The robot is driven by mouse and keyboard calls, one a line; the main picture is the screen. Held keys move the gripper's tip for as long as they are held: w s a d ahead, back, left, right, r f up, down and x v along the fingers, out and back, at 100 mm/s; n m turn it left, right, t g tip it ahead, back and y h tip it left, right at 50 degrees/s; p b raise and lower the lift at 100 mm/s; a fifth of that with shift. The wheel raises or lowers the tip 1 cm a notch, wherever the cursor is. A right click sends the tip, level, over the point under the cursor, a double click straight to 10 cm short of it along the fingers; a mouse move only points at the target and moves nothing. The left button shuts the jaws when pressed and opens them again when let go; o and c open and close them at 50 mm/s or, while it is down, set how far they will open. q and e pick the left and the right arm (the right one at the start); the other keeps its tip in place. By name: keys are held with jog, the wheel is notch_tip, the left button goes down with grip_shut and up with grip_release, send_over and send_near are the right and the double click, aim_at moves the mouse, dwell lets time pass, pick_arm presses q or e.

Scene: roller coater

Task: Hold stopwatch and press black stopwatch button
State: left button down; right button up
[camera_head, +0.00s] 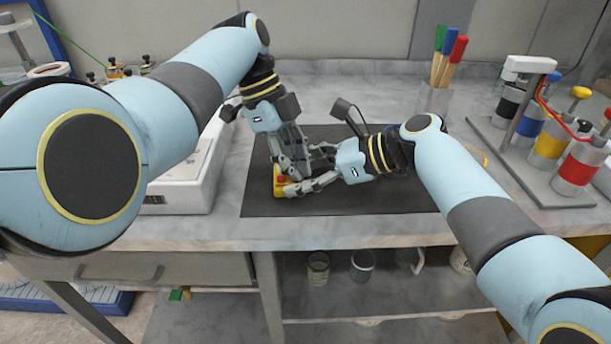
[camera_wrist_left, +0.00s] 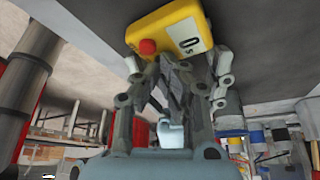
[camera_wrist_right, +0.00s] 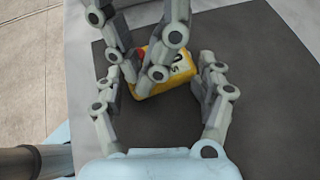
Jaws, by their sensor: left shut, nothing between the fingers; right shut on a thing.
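In the left wrist view the stopwatch (camera_wrist_left: 182,12) shows a display and a red button (camera_wrist_left: 147,47); no black button is visible there. My right gripper (camera_head: 296,185) is shut on the stopwatch, and in the right wrist view its fingers (camera_wrist_right: 160,82) stand on either side of it. My left gripper (camera_head: 292,174) is shut and empty, pointing down at the stopwatch. Its fingertips (camera_wrist_left: 176,62) are close to the button side; I cannot tell whether they touch. They partly cover the stopwatch (camera_wrist_right: 178,80) in the right wrist view.
The dark mat (camera_head: 400,195) is mostly clear to the right. A white device (camera_head: 190,185) stands close at the left. A cup of colored-handled brushes (camera_head: 435,98) stands at the back.

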pick_arm(q)
jog(key=shift+r, duration=3.05)
pick_arm(e)
jog(key=o, duration=1.1)
